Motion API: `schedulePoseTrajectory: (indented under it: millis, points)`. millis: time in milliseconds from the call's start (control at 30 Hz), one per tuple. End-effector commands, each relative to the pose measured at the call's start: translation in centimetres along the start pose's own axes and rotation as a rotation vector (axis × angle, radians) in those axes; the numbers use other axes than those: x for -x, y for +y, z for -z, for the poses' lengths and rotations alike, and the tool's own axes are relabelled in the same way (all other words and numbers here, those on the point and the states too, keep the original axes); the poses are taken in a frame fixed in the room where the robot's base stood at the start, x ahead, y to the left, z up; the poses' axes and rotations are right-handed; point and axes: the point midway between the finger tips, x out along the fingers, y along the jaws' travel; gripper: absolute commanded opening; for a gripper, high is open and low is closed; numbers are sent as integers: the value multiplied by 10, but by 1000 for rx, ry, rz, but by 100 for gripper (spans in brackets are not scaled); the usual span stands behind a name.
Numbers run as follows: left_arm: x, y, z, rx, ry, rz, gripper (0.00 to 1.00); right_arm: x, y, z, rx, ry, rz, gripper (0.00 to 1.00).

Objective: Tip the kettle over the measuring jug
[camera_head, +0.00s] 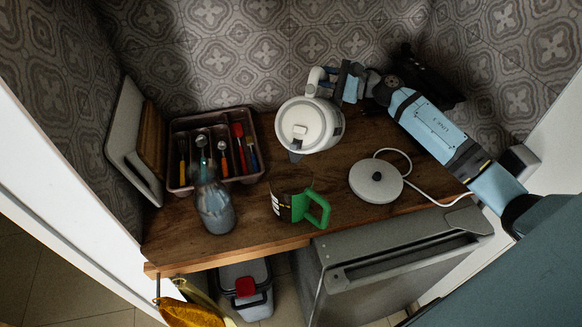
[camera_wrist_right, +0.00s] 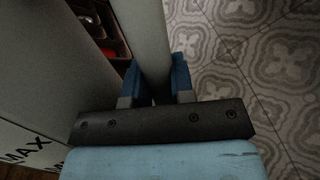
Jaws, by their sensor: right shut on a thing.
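The white kettle (camera_head: 310,127) is off its base, at the back middle of the wooden worktop, with its dark spout toward the front. I cannot tell how far above the wood it is. My right gripper (camera_head: 335,83) is shut on the kettle's handle, which also shows between the blue fingers in the right wrist view (camera_wrist_right: 152,45). The kettle body (camera_wrist_right: 65,75) fills the left of that view. The measuring jug (camera_head: 282,206), with a green handle (camera_head: 318,210), stands in front of the kettle, apart from it. My left gripper is not in view.
The round kettle base (camera_head: 376,181) with its cord is at right. A blue-grey bottle (camera_head: 215,208) stands left of the jug. A cutlery tray (camera_head: 177,140) and leaning boards (camera_head: 135,140) are at left. Patterned walls close the nook.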

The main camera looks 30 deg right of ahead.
Motion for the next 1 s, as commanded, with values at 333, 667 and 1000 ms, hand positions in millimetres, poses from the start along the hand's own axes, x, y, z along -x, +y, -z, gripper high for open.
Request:
schedulePoseTrajectory:
  millis: [333,667,1000]
  points:
    - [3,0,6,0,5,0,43,0,-3,-5,21,-1,2,0]
    - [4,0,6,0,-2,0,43,0,-6,-9,42,-1,2,0]
    - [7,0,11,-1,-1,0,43,0,-8,-13,65,-1,2,0]
